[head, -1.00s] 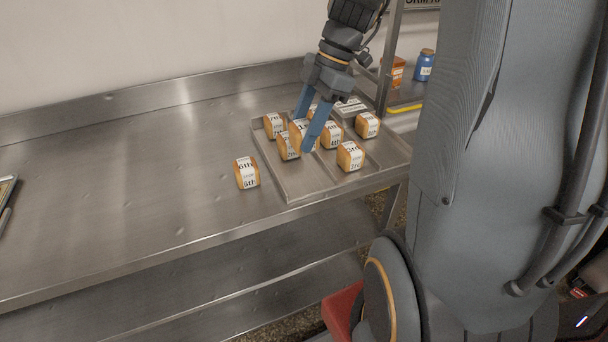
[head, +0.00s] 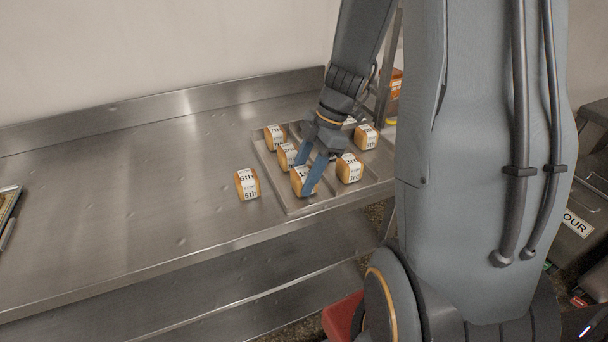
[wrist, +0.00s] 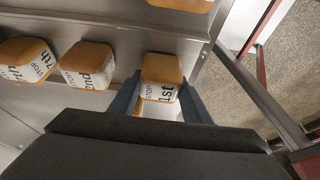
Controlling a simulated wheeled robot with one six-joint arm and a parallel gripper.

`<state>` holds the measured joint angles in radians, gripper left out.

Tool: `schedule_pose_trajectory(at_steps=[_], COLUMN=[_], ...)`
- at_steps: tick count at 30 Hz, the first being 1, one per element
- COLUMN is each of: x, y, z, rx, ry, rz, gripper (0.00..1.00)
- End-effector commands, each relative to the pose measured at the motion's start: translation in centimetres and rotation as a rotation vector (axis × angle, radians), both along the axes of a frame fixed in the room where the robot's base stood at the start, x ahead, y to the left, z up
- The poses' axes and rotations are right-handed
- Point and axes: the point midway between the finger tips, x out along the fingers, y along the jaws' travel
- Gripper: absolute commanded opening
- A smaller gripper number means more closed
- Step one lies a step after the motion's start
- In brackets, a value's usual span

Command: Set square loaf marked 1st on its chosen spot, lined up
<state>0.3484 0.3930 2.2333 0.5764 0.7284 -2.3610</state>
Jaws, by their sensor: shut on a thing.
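The square loaf marked 1st (head: 303,180) is small and golden with a white label, at the tray's near left part. My gripper (head: 314,178) is shut on it, one blue finger on each side. In the wrist view the loaf (wrist: 162,72) sits between my fingertips (wrist: 162,98) with "1st" readable on its label. I cannot tell whether its underside touches the tray. The metal tray (head: 274,181) lies on the steel counter. My arm hides part of the tray's back.
Loaves marked 7th (head: 275,138) and 2nd (head: 288,156) stand behind in the tray. A loaf marked 3rd (head: 348,168) is to the right, another (head: 366,137) farther back. The 6th loaf (head: 247,184) is on the counter left of the tray. The counter's left is mostly clear.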

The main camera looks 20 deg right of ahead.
Motion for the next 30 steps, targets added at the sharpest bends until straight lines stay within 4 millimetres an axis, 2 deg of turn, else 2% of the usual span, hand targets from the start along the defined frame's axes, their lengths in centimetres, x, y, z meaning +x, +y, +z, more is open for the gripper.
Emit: schedule_pose_trajectory(at_steps=[5, 6, 9, 22, 26, 30], x=[0.0, 0.0, 0.0, 0.0, 0.1, 0.1], y=[0.0, 0.0, 0.0, -0.1, -0.9, -2.1], z=[-0.4, -0.3, -0.3, 0.3, 2.1, 4.8], rx=[0.000, 0.000, 0.000, 0.000, -0.002, -0.003], ry=[0.000, 0.000, 0.000, -0.002, -0.005, -0.006], rz=[0.000, 0.000, 0.000, -0.001, -0.001, -0.001], gripper=[0.21, 0.47, 0.62, 0.62, 0.62, 0.62])
